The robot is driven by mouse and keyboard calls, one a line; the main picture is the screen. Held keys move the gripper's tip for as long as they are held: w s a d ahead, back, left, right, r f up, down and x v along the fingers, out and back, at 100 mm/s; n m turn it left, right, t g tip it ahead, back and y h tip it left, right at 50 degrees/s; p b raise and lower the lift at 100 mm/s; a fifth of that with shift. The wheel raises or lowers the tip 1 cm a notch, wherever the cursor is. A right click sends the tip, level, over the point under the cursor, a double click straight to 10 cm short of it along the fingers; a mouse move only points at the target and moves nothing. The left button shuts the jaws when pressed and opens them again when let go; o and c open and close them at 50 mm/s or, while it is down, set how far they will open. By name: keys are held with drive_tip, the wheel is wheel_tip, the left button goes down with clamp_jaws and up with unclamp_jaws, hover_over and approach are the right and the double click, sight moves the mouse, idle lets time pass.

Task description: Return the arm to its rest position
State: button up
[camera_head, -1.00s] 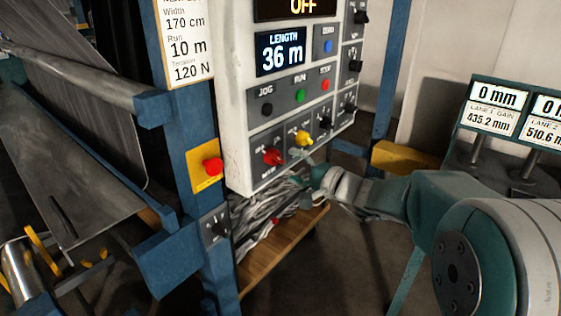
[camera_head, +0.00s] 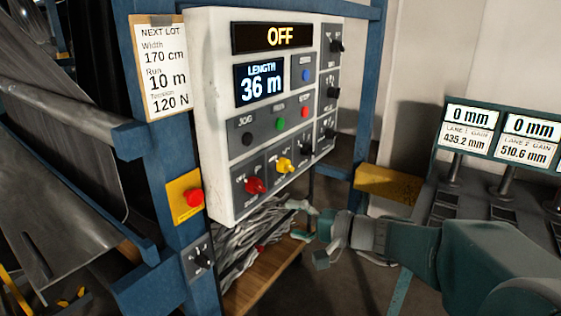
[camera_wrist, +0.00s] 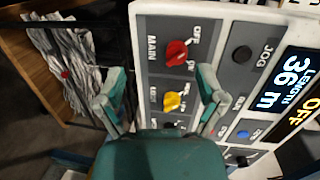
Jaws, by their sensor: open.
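My gripper (camera_head: 308,222) is open and empty in the head view, just below and in front of the lower right part of the control panel (camera_head: 212,120). My teal and grey arm (camera_head: 480,258) reaches in from the right. In the wrist view my gripper (camera_wrist: 160,105) has its two fingers apart. The red knob (camera_wrist: 177,54) and the yellow knob (camera_wrist: 172,101) show between and beyond the fingers. Both knobs also show in the head view, the red knob (camera_head: 255,186) left of the yellow knob (camera_head: 285,165). The gripper appears clear of them.
The panel display (camera_head: 282,38) reads OFF and the length display (camera_head: 260,84) 36 m. A blue frame (camera_head: 150,190) with a red stop button (camera_head: 194,197) stands left. Tangled grey strips (camera_head: 245,240) lie on a wooden shelf (camera_head: 268,278). Lane displays (camera_head: 500,135) stand right.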

drive_tip(key=s+f+n+g+h, duration=0.4)
drive_tip(key=s+g+h, duration=0.15)
drive_tip(key=s, duration=0.95)
drive_tip(key=s+d+f+n+t+h, duration=0.1)
drive_tip(key=s+d+t+h, duration=0.1)
drive_tip(key=s+d+h, duration=0.5)
drive_tip(key=shift+s+d+f+n+h, duration=0.35)
drive_tip(key=shift+d+h, duration=0.3)
drive_tip(key=shift+d, duration=0.5)
drive_tip(key=shift+t, duration=0.25)
